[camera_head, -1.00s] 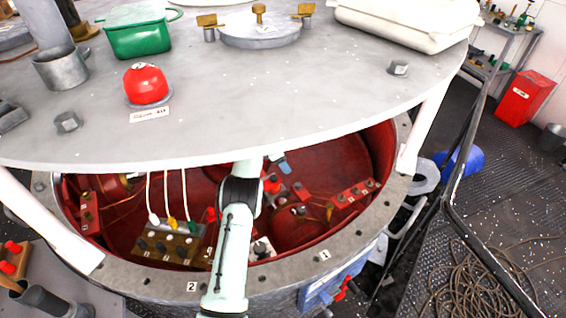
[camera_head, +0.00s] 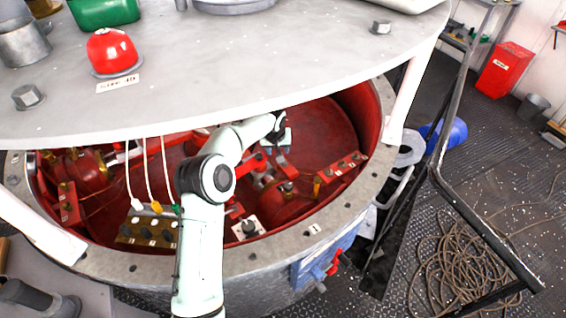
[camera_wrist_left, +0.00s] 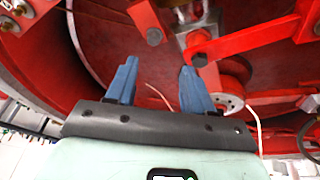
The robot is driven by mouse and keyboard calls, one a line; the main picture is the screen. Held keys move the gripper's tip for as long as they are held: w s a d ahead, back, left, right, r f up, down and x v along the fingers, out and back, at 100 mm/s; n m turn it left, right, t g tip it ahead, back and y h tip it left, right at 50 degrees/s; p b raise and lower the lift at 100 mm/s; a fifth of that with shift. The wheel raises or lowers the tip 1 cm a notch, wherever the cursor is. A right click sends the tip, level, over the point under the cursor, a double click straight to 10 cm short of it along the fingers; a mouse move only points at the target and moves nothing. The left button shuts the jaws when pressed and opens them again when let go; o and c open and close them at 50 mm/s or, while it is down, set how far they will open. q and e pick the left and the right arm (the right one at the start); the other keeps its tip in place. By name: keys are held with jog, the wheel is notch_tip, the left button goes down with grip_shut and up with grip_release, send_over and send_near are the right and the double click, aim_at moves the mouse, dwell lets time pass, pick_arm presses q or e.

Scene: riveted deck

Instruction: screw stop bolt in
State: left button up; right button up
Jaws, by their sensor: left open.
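My left arm reaches from the bottom of the head view into the red interior of the round housing (camera_head: 350,196), below the grey deck. My left gripper (camera_wrist_left: 159,70) is open, with two blue fingers apart and nothing between them. In the head view it is small and partly hidden by the wrist. In the left wrist view, a dark bolt head (camera_wrist_left: 154,37) sits on a red bracket just beyond the fingertips. I cannot tell which is the stop bolt. My right gripper is out of view.
The grey deck (camera_head: 230,80) overhangs the opening, with white posts (camera_head: 408,95) at its sides. A terminal block (camera_head: 146,232) with white, yellow and green leads lies left of my arm. In the wrist view, a pale disc (camera_wrist_left: 228,97) and loose wires are near the right finger.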

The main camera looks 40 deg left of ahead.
pick_arm(q)
jog(key=w+f+p, duration=0.1)
jog(key=f, duration=0.2)
jog(key=w+a+f+m, duration=0.1)
jog(key=w+f, duration=0.1)
jog(key=f, duration=0.1)
jog(key=w+f+m+p, duration=0.1)
jog(key=w+f, duration=0.1)
jog(key=f, duration=0.2)
jog(key=shift+a+p, duration=0.15)
jog(key=shift+p, duration=0.15)
jog(key=shift+x, duration=0.8)
jog(key=shift+s, duration=0.15)
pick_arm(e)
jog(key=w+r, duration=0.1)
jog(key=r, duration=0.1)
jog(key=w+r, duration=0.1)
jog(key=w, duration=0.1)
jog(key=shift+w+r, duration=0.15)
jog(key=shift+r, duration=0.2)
pick_arm(q)
grip_shut()
